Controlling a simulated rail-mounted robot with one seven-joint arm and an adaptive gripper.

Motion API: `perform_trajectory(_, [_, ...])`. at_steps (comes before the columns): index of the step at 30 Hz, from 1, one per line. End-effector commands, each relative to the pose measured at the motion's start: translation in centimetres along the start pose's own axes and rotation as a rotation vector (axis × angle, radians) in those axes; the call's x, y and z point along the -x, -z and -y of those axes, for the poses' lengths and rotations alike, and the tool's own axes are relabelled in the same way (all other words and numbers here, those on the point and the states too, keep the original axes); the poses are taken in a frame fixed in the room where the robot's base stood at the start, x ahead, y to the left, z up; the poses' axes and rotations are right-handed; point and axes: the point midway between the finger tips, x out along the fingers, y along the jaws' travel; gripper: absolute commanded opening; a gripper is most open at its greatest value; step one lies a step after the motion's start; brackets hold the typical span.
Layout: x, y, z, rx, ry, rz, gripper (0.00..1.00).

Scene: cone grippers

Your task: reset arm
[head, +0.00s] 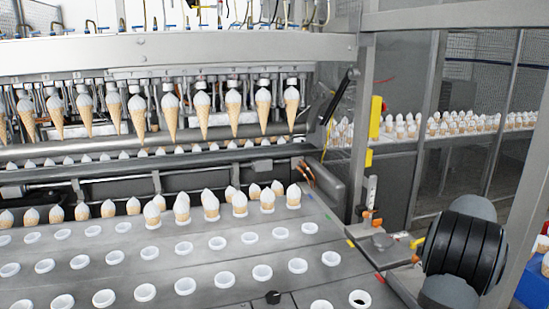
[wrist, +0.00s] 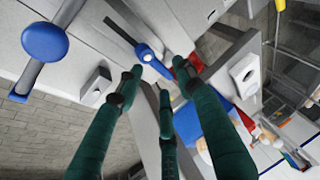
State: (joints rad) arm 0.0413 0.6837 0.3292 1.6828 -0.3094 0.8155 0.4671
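My gripper (wrist: 160,80) shows in the wrist view, with dark green fingers reaching up from the lower edge. The fingers are spread apart and hold nothing. Beyond the fingertips are grey machine panels, a blue lever (wrist: 150,58) and a red part (wrist: 188,72); I cannot tell how far they are from the fingertips. In the head view part of my arm, black and grey, shows at the lower right. My gripper itself is not seen there.
A row of ice cream cones (head: 203,110) hangs in the machine over the conveyor (head: 150,262), which has many round white-rimmed holes. A metal post (head: 362,130) and frame stand near my arm. More cones sit on a belt (head: 460,135) behind. A blue crate (head: 533,283) is at the right edge.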

Motion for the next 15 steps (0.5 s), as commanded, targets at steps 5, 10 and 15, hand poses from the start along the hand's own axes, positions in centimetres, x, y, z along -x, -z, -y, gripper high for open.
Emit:
perform_trajectory(5, [3.6, 0.1, 0.1, 0.0, 0.005, -0.006, 0.37])
perform_trajectory(10, [7.2, 0.1, 0.1, 0.0, 0.004, -0.005, 0.37])
perform_trajectory(15, [10.9, 0.1, 0.1, -0.002, 0.004, -0.005, 0.37])
